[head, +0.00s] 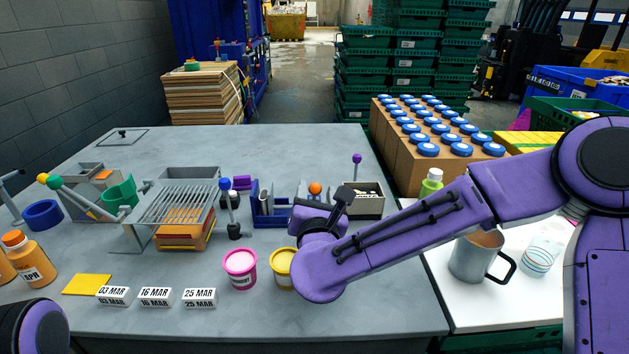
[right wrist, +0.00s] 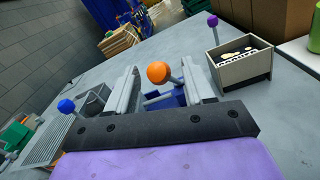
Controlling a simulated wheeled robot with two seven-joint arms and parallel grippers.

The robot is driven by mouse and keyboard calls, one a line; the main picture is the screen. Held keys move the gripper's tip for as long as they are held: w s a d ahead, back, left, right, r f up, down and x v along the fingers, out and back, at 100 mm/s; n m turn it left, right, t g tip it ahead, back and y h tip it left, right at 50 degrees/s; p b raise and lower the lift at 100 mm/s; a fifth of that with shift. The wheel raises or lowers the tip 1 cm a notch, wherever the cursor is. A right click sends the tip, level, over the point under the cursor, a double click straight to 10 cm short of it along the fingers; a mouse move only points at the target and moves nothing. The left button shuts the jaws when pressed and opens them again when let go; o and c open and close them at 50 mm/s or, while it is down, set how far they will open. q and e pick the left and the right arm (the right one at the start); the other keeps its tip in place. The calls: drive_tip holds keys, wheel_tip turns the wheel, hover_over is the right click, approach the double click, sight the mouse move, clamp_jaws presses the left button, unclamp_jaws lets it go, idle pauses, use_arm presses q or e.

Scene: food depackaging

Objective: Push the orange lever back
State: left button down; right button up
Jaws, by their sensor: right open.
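The orange lever is a short stalk with an orange ball knob (head: 315,188) on top, standing at a blue fixture (head: 268,207) near the middle of the table. In the right wrist view the orange knob (right wrist: 158,72) shows between the two grey fingers. My right gripper (head: 322,203) reaches in from the right, beside the lever. In the right wrist view its fingers (right wrist: 160,92) are wide apart with nothing clamped between them. I cannot tell whether a finger touches the lever. The lever's base is partly hidden. Of my left arm only a purple part shows at the lower left; its gripper is out of view.
A grey box with a purple-knobbed lever (head: 357,159) stands just right. A blue-knobbed lever (head: 225,184) stands left, beside a wire rack (head: 178,205). Pink (head: 240,268) and yellow (head: 283,268) tubs stand in front.

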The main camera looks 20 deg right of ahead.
drive_tip(key=shift+x, duration=1.1)
use_arm(q)
drive_tip(key=shift+r, duration=0.35)
use_arm(e)
drive_tip(key=shift+a, duration=0.1)
